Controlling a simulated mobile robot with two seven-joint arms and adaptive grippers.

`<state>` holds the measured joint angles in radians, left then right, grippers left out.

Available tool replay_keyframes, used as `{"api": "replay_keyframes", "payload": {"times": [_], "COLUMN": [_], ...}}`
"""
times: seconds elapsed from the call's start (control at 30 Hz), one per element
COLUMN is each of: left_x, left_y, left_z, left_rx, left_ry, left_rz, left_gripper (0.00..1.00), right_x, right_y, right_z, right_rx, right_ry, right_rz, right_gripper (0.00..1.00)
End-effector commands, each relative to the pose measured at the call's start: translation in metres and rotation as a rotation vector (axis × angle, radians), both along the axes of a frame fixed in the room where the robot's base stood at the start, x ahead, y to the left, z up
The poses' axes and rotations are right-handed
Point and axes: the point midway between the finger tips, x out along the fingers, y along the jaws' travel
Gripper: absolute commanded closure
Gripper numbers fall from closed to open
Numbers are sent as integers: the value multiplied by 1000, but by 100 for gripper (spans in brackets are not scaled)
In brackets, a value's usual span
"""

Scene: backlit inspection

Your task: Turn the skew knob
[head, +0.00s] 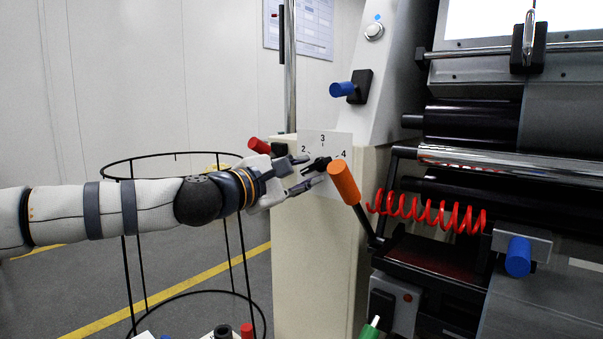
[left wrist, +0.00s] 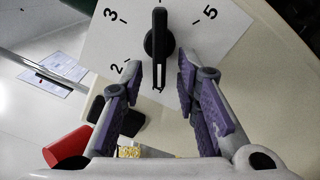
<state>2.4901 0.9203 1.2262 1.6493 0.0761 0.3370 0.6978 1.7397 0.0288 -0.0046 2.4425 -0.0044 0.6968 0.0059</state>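The skew knob (head: 318,164) is a small black knob on a white numbered plate (head: 338,142) on the cream machine column. In the left wrist view the black knob (left wrist: 158,45) has its long bar between the printed 3 and 5, on the plate (left wrist: 105,50). My left gripper (head: 306,172) reaches in from the left, close to the knob. In the left wrist view its fingers (left wrist: 160,80) are spread apart, one on each side of the bar's lower end, with gaps visible. My right gripper is not in view.
An orange-handled lever (head: 344,183) stands just right of the knob. A red coiled hose (head: 430,212) and black rollers are further right. A red handle (head: 259,145) sits behind my gripper; it also shows in the left wrist view (left wrist: 68,147). A black wire stand (head: 128,250) is below my arm.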

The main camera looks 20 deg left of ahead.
Motion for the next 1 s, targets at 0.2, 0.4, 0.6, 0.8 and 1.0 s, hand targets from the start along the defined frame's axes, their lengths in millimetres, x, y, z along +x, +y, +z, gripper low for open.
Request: {"api": "replay_keyframes", "payload": {"times": [0.2, 0.4, 0.6, 0.8, 1.0], "left_x": [-1, -34, -84, -110, -113], "left_y": [1, 14, 32, 41, 41], "left_z": [0, 1, 1, 1, 0], "left_rx": [1, -1, -2, -1, 1], "left_ry": [-1, -2, -2, -2, 0], "left_rz": [1, 2, 2, 1, 1], "left_gripper": [71, 71, 71, 71, 71], "right_x": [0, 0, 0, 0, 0], "right_y": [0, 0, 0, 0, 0], "right_z": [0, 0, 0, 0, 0], "right_rx": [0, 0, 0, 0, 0], "right_ry": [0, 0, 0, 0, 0], "right_rz": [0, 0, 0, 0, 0], "right_gripper": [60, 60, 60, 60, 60]}}
